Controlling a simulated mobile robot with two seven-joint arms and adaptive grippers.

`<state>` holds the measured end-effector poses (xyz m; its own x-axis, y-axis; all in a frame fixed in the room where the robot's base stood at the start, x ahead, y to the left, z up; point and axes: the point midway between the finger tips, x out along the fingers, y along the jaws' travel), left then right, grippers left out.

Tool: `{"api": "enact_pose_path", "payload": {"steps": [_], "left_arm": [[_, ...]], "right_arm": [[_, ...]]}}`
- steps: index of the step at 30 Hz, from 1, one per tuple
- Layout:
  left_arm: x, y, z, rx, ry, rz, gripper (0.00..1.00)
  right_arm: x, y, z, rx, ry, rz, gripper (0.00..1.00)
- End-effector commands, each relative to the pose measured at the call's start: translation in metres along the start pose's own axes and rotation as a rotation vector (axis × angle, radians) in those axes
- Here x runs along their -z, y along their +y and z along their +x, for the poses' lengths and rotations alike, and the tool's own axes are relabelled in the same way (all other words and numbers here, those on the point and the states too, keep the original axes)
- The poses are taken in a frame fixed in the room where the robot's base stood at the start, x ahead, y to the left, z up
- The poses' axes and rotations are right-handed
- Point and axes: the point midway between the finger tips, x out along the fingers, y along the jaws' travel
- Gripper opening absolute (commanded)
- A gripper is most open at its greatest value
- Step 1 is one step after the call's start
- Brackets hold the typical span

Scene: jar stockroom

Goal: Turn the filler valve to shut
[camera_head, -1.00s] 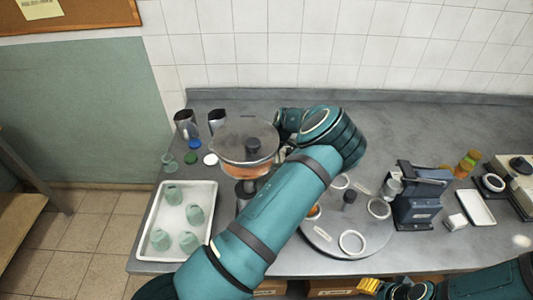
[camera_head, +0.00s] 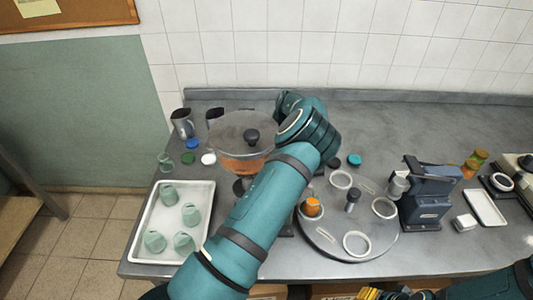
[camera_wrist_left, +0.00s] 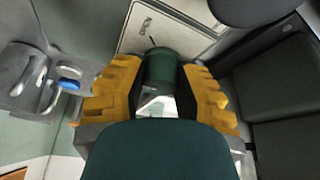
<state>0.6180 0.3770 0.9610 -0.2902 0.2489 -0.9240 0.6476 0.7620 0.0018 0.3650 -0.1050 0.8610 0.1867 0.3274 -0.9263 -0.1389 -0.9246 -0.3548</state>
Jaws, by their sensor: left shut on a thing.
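The filler (camera_head: 240,148), a wide clear hopper with orange contents and a dark-knobbed lid, stands at the back left of the counter. My left arm crosses in front of it and hides its valve in the head view. In the left wrist view, my left gripper (camera_wrist_left: 162,80) has its yellow fingers shut on a dark green handle, apparently the filler valve (camera_wrist_left: 161,66). A plate marked "OPEN" with a short line lies just beyond the handle. My right gripper (camera_head: 372,294) shows only partly at the bottom edge; its jaw state is unclear.
A white tray (camera_head: 139,241) with several greenish jars stands left of the filler. A round turntable (camera_head: 332,243) with white rings and an orange-filled jar (camera_head: 312,207) is to the right. A blue device (camera_head: 427,195) stands beyond it. Metal jugs and lids sit behind the tray.

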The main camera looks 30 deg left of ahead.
Motion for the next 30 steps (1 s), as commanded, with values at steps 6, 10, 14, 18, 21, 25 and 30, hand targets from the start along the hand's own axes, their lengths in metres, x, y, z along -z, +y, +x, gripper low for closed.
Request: {"api": "enact_pose_path", "payload": {"steps": [6,10,14,18,21,25,30], "left_arm": [[0.0009,-0.0006,0.0036,0.042,0.004,-0.089,0.00],[0.0010,-0.0008,0.0036,0.054,0.004,-0.117,0.00],[0.0010,-0.0010,0.0036,0.060,0.005,-0.131,0.00],[0.0011,-0.0012,0.0037,0.062,0.005,-0.134,0.00],[0.0011,-0.0013,0.0039,0.062,0.005,-0.134,0.00],[0.0011,-0.0015,0.0040,0.063,0.006,-0.133,0.00],[0.0008,-0.0012,0.0032,0.061,0.004,-0.132,0.64]], "right_arm": [[-0.0007,0.0019,0.0056,-0.001,0.000,0.000,0.47],[-0.0008,0.0023,0.0068,-0.001,0.000,0.000,0.47],[-0.0009,0.0024,0.0072,-0.002,0.000,0.000,0.47],[-0.0009,0.0024,0.0072,-0.002,0.000,0.000,0.47],[-0.0009,0.0024,0.0072,-0.001,0.000,0.000,0.47],[-0.0010,0.0023,0.0072,-0.001,0.000,0.000,0.47],[-0.0010,0.0023,0.0072,-0.001,0.000,0.000,0.47]]}}
